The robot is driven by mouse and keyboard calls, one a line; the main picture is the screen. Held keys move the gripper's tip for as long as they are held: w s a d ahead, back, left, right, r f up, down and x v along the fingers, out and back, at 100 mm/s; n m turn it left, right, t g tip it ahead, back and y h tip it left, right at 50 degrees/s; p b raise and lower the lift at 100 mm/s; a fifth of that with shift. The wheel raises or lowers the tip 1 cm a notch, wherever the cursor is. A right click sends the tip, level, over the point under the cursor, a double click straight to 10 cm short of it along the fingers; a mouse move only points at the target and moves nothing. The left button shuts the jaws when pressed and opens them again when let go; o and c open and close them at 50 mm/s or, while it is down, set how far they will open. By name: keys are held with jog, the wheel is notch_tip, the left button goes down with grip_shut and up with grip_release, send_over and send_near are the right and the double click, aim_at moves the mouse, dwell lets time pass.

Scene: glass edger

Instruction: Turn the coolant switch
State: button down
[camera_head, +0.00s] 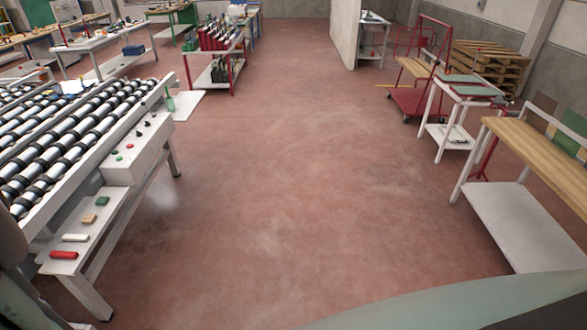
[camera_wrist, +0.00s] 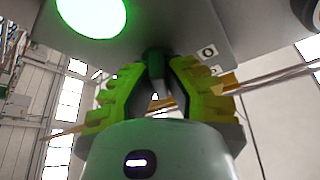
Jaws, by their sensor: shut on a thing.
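In the wrist view, my gripper (camera_wrist: 157,72) has its yellow-green fingers closed around a dark switch knob (camera_wrist: 155,56) on the underside of a grey panel face (camera_wrist: 135,38). A small label with a ring mark (camera_wrist: 208,51) sits just right of the knob. I take this knob to be the coolant switch; its pointer direction is hidden by the fingers. In the head view, the machine's light control box (camera_head: 140,150) at left carries small black knobs and red and green buttons. My gripper does not show in the head view.
A large lit green button (camera_wrist: 91,14) lies close to the left of the knob. The roller conveyor (camera_head: 65,120) stands at left, with small coloured blocks on a shelf (camera_head: 72,252) below. A wooden-topped bench (camera_head: 540,150) stands at right. The red floor (camera_head: 290,180) between is clear.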

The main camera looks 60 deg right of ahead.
jog(key=n+y+b, duration=0.1)
jog(key=n+b, duration=0.1)
jog(key=n, duration=0.1)
jog(key=n+g+y+b, duration=0.1)
jog(key=n+y+b, duration=0.1)
jog(key=n+b, duration=0.1)
jog(key=f+n+y+b, duration=0.1)
jog(key=n+b, duration=0.2)
jog(key=shift+a+g+y, duration=0.1)
jog(key=shift+g+y, duration=0.2)
jog(key=shift+g, duration=0.1)
jog(key=n+g+y+b, duration=0.1)
jog(key=n+b, duration=0.1)
jog(key=n+g+y+b, duration=0.1)
jog(key=n+b, duration=0.1)
jog(key=n, duration=0.1)
jog(key=shift+r, duration=0.15)
jog(key=shift+r+n+g+y+b, duration=0.1)
jog(key=shift+n+g+y+b, duration=0.45)
jog(key=shift+n, duration=0.95)
jog(key=shift+r+n+g+y+b, duration=0.15)
jog(key=shift+n+g+b, duration=0.5)
jog(key=shift+n+b, duration=0.6)
jog(key=shift+n, duration=0.55)
jog(key=c, duration=1)
grip_release()
jog(key=shift+r, duration=0.1)
